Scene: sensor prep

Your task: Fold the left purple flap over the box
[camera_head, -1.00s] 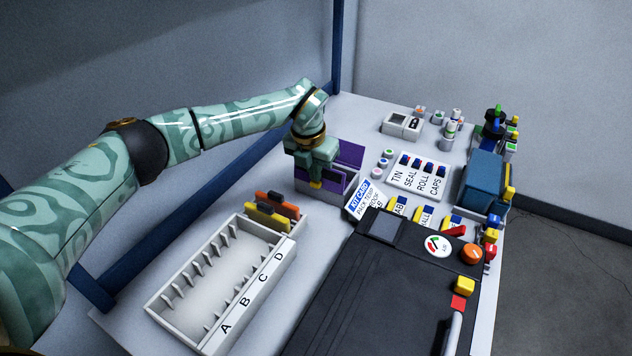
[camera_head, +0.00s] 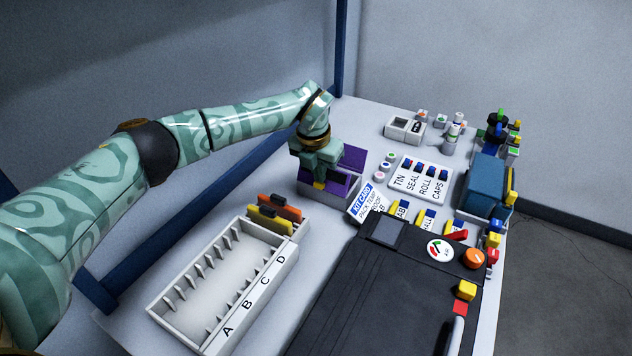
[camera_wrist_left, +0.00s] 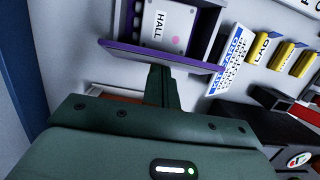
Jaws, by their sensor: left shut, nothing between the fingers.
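The white box with purple flaps stands at the far left of the table; its white side wall (camera_head: 346,198) shows in the head view. One purple flap (camera_head: 353,157) stands up at its back. My left gripper (camera_head: 319,183) is shut and empty at the box's near left side and hides part of it. In the left wrist view, the shut fingertips (camera_wrist_left: 160,70) are right by a long purple edge (camera_wrist_left: 150,54); whether they touch it I cannot tell. Inside the box lies a white piece marked HALL (camera_wrist_left: 162,27). My right gripper is out of view.
Orange and yellow pieces (camera_head: 270,217) stand in a holder near the box. A white divided tray (camera_head: 190,328) lies in front. A kit card (camera_head: 364,201) leans right of the box. Labelled trays and a blue bin (camera_head: 484,182) stand farther right.

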